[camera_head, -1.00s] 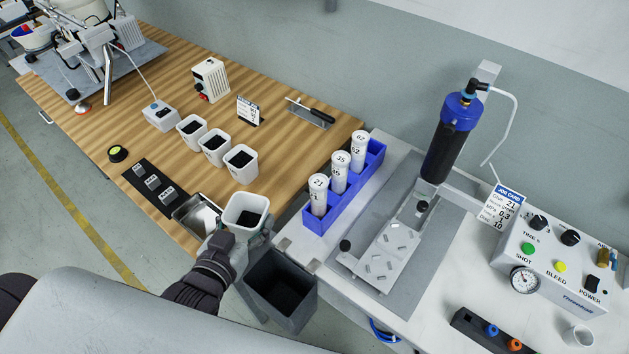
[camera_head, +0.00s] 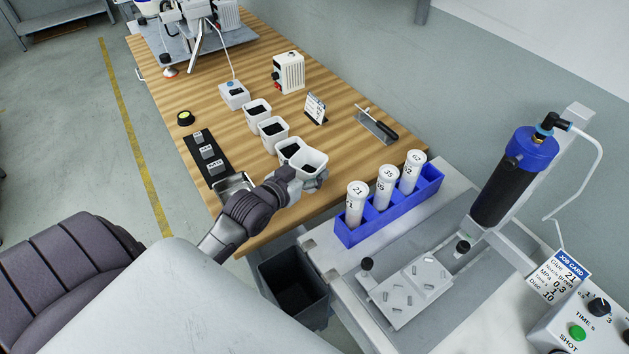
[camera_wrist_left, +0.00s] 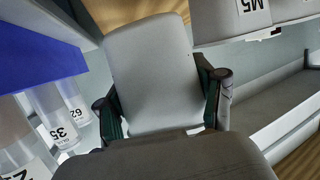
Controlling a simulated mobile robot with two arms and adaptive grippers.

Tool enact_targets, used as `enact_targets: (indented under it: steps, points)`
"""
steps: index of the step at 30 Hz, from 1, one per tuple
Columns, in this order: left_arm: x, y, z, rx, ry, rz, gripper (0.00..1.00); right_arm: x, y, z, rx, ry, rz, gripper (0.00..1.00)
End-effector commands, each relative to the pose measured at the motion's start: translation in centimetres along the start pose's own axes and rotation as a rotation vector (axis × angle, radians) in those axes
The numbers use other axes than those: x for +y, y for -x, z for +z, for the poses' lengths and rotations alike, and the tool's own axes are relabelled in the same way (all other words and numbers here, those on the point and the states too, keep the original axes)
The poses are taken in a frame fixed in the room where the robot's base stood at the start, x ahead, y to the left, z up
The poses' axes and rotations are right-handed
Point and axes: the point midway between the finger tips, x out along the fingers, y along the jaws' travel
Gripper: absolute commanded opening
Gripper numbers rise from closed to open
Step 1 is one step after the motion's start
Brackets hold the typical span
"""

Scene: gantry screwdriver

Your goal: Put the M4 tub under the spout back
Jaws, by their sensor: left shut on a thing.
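My left gripper (camera_head: 300,176) is shut on a white tub (camera_head: 309,160) and holds it over the near part of the wooden bench. In the left wrist view, the held tub (camera_wrist_left: 155,75) fills the space between the two fingers, its plain grey side facing the camera. No M4 label shows on it. Three similar tubs with dark contents stand in a row: far (camera_head: 257,112), middle (camera_head: 272,132) and near (camera_head: 290,152), the last partly hidden by the held tub. A tub marked M5 (camera_wrist_left: 232,18) shows in the left wrist view. I cannot make out a spout. My right gripper is not in view.
A blue rack (camera_head: 385,213) with three white cartridges stands to the right. A dark bin (camera_head: 294,292) is below the bench edge. A metal tray (camera_head: 234,184) and black strip (camera_head: 205,158) lie left. A card stand (camera_head: 315,108) stands behind the tubs.

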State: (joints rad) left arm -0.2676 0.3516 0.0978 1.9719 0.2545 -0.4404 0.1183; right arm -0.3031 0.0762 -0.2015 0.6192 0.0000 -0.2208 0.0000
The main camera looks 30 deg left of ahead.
Motion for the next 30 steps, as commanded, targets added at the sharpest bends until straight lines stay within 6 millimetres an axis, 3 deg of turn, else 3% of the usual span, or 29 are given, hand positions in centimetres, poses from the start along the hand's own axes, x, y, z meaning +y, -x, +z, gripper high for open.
enact_targets:
  steps: [6,15,26,27,30]
  points:
    - [0.8,-1.7,0.6,0.003,0.000,0.000,0.18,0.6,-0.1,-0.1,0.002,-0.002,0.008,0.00]
    - [0.8,-2.8,4.2,0.002,-0.001,0.000,0.18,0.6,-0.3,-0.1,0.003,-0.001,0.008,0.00]
    - [0.8,-2.9,4.5,0.003,-0.001,0.000,0.18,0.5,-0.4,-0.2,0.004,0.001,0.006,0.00]
    - [0.8,-2.8,4.6,0.000,-0.001,0.000,0.73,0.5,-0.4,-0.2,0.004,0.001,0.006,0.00]
    - [0.8,-2.8,4.6,0.000,-0.001,0.000,0.90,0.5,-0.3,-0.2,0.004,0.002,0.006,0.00]
